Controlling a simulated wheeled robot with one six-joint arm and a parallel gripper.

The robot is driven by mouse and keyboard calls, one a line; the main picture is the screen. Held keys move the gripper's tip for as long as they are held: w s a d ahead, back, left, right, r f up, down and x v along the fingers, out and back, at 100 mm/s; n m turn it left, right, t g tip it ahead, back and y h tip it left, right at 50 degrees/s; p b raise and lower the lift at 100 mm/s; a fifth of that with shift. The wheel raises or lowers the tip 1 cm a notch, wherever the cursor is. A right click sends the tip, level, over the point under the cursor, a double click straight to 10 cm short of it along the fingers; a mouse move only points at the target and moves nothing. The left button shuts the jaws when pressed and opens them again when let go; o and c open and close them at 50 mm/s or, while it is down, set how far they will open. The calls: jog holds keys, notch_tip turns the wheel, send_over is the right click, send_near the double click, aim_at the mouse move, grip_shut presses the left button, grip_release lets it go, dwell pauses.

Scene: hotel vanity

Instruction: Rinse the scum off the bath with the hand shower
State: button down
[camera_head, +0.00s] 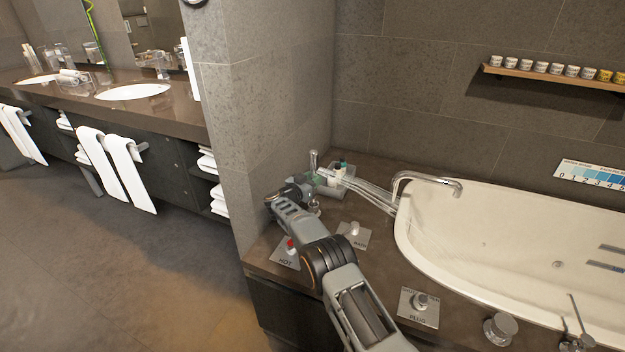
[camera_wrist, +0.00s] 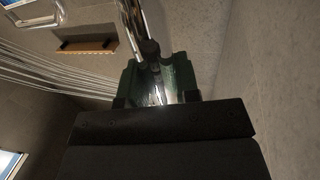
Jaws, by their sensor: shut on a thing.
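In the wrist view the hand shower (camera_wrist: 132,25) rises from between the green finger pads (camera_wrist: 181,77). Pale water jets (camera_head: 362,189) run from it rightward to the left rim of the cream bath (camera_head: 490,222); the jets also show in the wrist view (camera_wrist: 50,72). I cannot make out clear scum on the bath.
A spout (camera_head: 425,180) arches over the bath's left end. Bottles (camera_head: 338,172) stand behind my gripper. Knobs labelled HOT (camera_head: 290,246), BATH (camera_head: 354,230) and PLUG (camera_head: 420,301) are on the surround. A wall shelf (camera_head: 555,75) holds several small pots.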

jog(key=shift+f+b, duration=1.5)
jog(key=shift+f, duration=0.55)
jog(key=c, duration=0.8)
grip_release()
jog(key=shift+f, duration=0.1)
jog(key=p+v, duration=0.2)
jog(key=v, duration=1.2)
jog(key=shift+w, duration=0.1)
